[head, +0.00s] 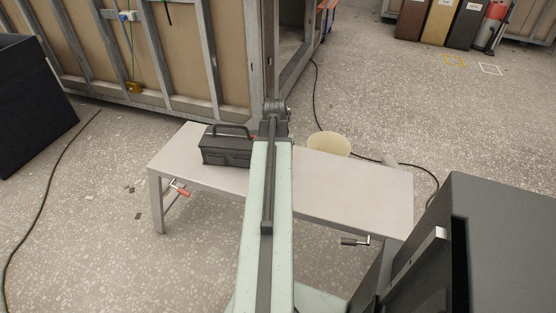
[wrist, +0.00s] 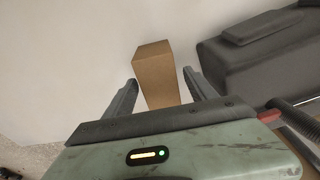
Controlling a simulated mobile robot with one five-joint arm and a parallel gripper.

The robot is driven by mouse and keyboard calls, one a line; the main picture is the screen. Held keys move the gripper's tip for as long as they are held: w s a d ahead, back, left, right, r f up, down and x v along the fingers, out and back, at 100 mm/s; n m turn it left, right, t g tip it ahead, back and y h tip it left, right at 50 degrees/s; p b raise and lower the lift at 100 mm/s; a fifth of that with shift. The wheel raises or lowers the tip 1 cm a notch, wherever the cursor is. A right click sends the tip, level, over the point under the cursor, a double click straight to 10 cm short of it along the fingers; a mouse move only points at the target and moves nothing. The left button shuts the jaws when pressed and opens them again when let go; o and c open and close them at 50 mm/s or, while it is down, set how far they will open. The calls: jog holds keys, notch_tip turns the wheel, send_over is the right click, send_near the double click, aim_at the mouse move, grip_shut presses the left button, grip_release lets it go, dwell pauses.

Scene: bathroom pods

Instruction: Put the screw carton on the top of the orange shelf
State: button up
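The screw carton, taken to be the plain brown box (wrist: 153,58), stands in the middle of the wrist view on a pale surface. My gripper (wrist: 160,77) is open, with one dark finger on each side of the carton's near part. Narrow gaps show between the fingers and the carton, so it does not look gripped. In the head view my arm reaches over the grey bench (head: 335,198) and hides the carton and the gripper's fingers.
A dark toolbox (head: 227,150) stands on the bench left of my arm; it shows close by on the right in the wrist view (wrist: 262,55). A cream round container (head: 328,144) is behind the bench. A large dark cabinet (head: 510,240) is at the right front.

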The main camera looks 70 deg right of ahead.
notch_tip(320, 180, up, 12)
jog(key=a+p, duration=0.1)
jog(key=p, duration=1.1)
jog(key=shift+a, duration=0.2)
jog(key=shift+r, duration=0.1)
jog(key=w+a+n, duration=0.8)
jog(key=w+a, duration=1.4)
jog(key=w, duration=0.2)
jog(key=w+a+n, duration=0.2)
jog(key=a+n, duration=0.1)
jog(key=a, duration=0.8)
jog(key=w+a+n+y, duration=0.1)
jog(key=w+a+n, duration=0.1)
jog(key=a, duration=0.9)
jog(key=w+a+n, duration=0.3)
jog(key=a+n, duration=0.1)
jog(key=a, duration=0.8)
jog(key=shift+o, duration=0.4)
jog(key=shift+w+d, duration=0.1)
jog(key=shift+w, duration=0.05)
